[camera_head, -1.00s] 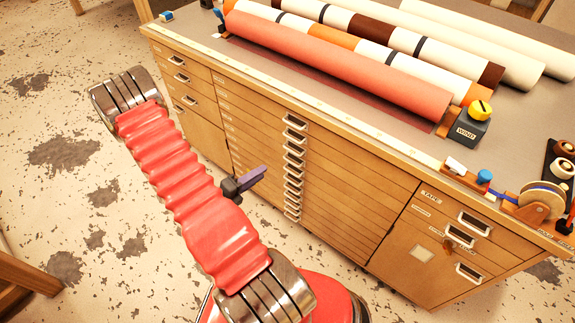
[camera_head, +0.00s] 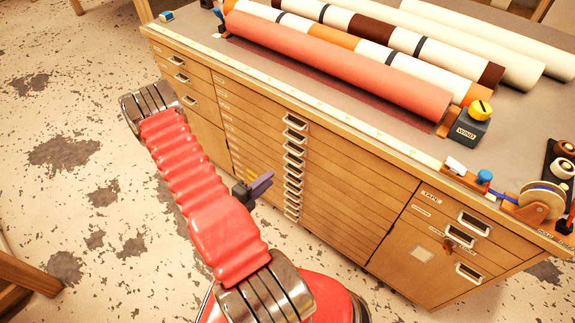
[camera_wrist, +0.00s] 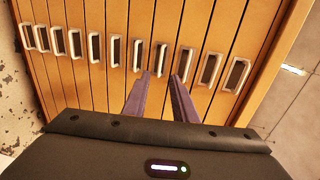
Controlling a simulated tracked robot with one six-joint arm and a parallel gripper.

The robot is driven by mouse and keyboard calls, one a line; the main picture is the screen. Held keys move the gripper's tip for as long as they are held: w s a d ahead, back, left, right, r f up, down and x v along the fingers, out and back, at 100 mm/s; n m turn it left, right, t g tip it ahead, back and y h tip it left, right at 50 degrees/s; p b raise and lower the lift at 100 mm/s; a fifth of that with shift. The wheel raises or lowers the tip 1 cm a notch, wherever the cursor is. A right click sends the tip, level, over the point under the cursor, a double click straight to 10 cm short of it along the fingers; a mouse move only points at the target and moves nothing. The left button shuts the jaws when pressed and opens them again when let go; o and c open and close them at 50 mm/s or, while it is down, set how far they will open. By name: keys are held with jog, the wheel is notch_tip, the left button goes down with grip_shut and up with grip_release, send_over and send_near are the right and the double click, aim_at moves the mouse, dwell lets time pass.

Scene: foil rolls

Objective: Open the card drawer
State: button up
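The wooden cabinet holds a tall stack of shallow drawers (camera_head: 345,190), all closed, each with a metal cup handle (camera_head: 294,122) in one column. Small labels run along their left ends but are too small to read, so I cannot tell which is the card drawer. My gripper (camera_head: 268,180) is in front of the stack, left of the handles in the head view. In the wrist view its two purple fingers (camera_wrist: 162,77) are apart with nothing between them. One handle (camera_wrist: 161,58) lies just beyond the gap between the fingertips; contact is not visible.
Rolls, including a red one (camera_head: 340,65), lie on the cabinet top. A black box with a yellow knob (camera_head: 474,122) and a tape dispenser (camera_head: 541,198) stand at the right. Further drawers flank the stack. The speckled floor (camera_head: 70,200) at left is open.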

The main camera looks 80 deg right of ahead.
send_near(296, 159)
jog(key=x, duration=0.5)
jog(key=shift+w, duration=0.15)
dwell(0.4)
jog(key=c, duration=0.6)
grip_shut()
jog(key=shift+a+f, duration=0.1)
dwell(0.6)
